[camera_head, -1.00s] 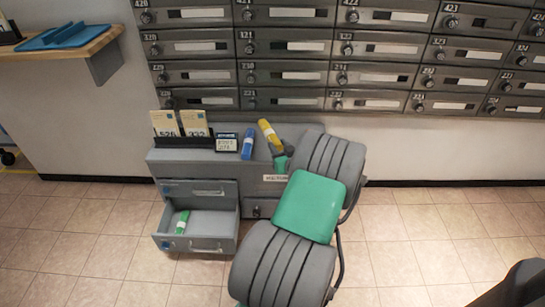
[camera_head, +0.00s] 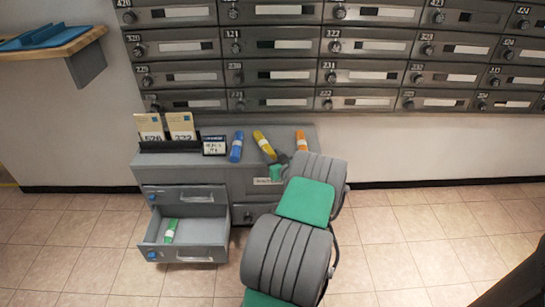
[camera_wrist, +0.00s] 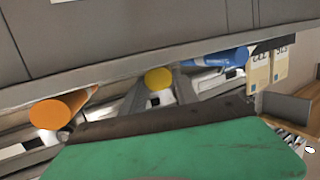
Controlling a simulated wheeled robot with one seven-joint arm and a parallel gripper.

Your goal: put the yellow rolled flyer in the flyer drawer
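The yellow rolled flyer (camera_head: 262,141) is tilted above or against the top of the grey drawer cabinet (camera_head: 250,186). My gripper (camera_head: 279,160) is at its lower end. In the wrist view the yellow flyer (camera_wrist: 158,78) shows end-on between the two grey fingers (camera_wrist: 158,92), which appear shut on it; the contact itself is partly hidden. A lower-left drawer (camera_head: 208,254) stands open with a green rolled flyer (camera_head: 170,231) inside; its label is unreadable.
A blue roll (camera_head: 236,147) and an orange roll (camera_head: 301,142) flank the yellow one; both also show in the wrist view. Number cards (camera_head: 180,125) and a small sign (camera_head: 214,145) stand at the cabinet's left. Mailboxes (camera_head: 277,60) hang above. A wooden shelf (camera_head: 85,40) is upper left.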

